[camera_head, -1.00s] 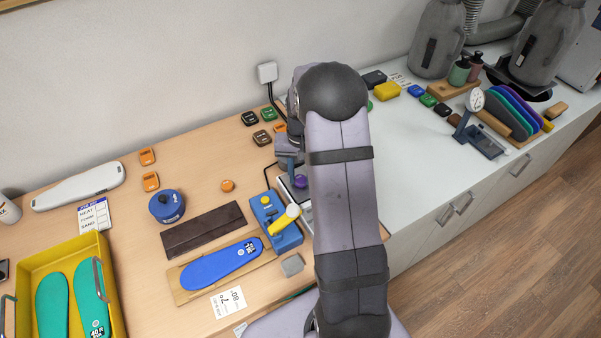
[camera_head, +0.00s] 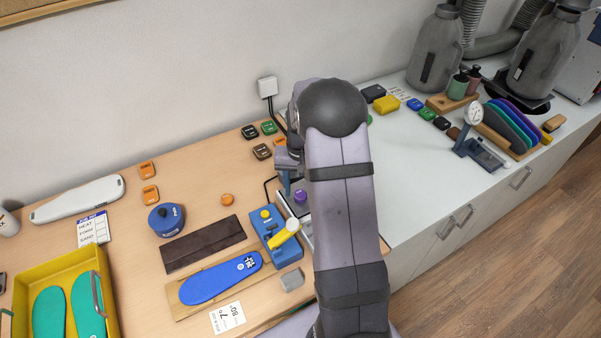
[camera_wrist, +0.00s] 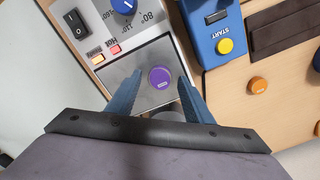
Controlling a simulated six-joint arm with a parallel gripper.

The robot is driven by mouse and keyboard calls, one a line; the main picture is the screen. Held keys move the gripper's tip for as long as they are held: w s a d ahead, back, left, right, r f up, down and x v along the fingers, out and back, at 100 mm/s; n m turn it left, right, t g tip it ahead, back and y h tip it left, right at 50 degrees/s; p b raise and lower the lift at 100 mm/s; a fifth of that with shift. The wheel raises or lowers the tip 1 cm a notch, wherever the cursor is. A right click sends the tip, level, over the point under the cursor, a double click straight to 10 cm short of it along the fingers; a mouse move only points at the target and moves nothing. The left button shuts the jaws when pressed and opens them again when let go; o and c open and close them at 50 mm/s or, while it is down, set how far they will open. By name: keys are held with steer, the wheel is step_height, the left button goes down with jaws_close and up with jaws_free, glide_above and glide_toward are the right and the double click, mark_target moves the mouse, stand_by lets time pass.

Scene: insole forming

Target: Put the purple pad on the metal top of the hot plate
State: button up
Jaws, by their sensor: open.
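The purple pad (camera_wrist: 160,77) is a round disc lying on the metal top (camera_wrist: 148,58) of the hot plate in the wrist view, near the edge on the START-button side. In the head view the pad (camera_head: 300,196) shows just left of my arm. My gripper (camera_wrist: 161,82) is open, with one blue finger on each side of the pad; I see a gap around the pad and no clear contact. In the head view my gripper (camera_head: 286,180) is partly hidden by my arm, which also covers most of the hot plate. The plate's housing (camera_wrist: 110,22) carries a black switch, a blue dial and lamps.
A blue device (camera_head: 276,240) with a yellow START button stands beside the hot plate. An orange pad (camera_head: 227,199), a dark brown sheet (camera_head: 203,243) and a blue insole (camera_head: 220,278) lie further left. A cable runs behind the plate to a wall socket (camera_head: 267,87).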

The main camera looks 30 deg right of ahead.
mark_target(300, 194)
step_height(300, 194, up, 12)
steer(key=b, duration=0.2)
steer(key=shift+f, duration=0.2)
steer(key=s+a+f+n, duration=0.1)
steer(key=s+a, duration=0.2)
steer(key=s+a+f+n, duration=0.1)
steer(key=s+a, duration=0.2)
steer(key=s+a+n, duration=0.1)
steer(key=s+a, duration=0.2)
steer(key=a, duration=0.1)
steer(key=shift+f+n, duration=0.3)
steer(key=shift+f, duration=0.1)
steer(key=s+a+f+n, duration=0.3)
steer(key=s+a+f, duration=0.1)
steer(key=s, duration=0.7)
steer(key=shift+a, duration=0.75)
steer(key=shift+f, duration=0.1)
